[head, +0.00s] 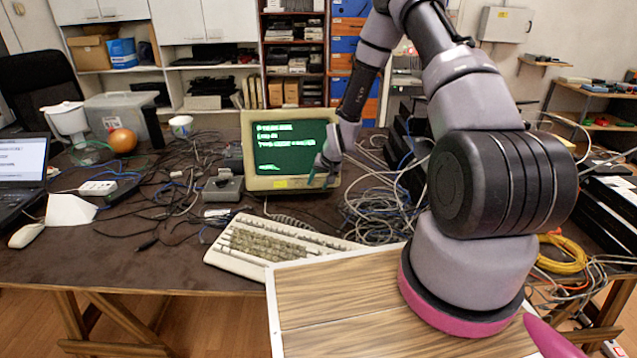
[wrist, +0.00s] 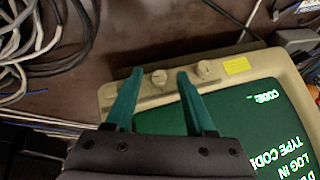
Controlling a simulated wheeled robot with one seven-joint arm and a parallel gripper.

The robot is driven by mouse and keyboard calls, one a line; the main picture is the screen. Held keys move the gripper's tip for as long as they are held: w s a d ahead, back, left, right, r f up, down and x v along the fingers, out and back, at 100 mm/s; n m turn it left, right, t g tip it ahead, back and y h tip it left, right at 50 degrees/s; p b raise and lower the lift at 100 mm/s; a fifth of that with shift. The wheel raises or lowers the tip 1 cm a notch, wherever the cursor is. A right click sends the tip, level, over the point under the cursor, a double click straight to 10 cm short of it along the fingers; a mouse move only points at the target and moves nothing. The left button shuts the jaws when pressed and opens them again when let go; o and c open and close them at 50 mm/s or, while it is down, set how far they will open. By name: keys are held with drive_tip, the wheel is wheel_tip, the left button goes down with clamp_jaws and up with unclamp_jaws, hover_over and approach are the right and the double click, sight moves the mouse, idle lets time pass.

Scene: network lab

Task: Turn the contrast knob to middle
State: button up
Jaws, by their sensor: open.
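A beige monitor (head: 262,184) with a lit green screen stands on the table. Its lower bezel (wrist: 265,65) carries two round beige knobs in the wrist view: one knob (wrist: 159,77) and another knob (wrist: 205,69) beside a yellow label (wrist: 237,65). I cannot tell which is the contrast knob or read any marking. My gripper (wrist: 158,72) is open, with its teal fingers apart. In the wrist view the first knob shows between the fingertips; contact cannot be told. In the head view my gripper (head: 322,172) is at the monitor's lower right corner and hides the knobs.
A beige keyboard (head: 270,243) lies in front of the monitor. A grey box (head: 222,187) stands left of it. Tangled cables (head: 375,212) and black devices (head: 410,140) crowd the right. A wood-topped surface (head: 335,305) is nearest.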

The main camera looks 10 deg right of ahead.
drive_tip(key=shift+c, duration=0.3)
clamp_jaws()
drive_tip(key=shift+a+r, duration=0.1)
drive_tip(key=shift+a, duration=0.05)
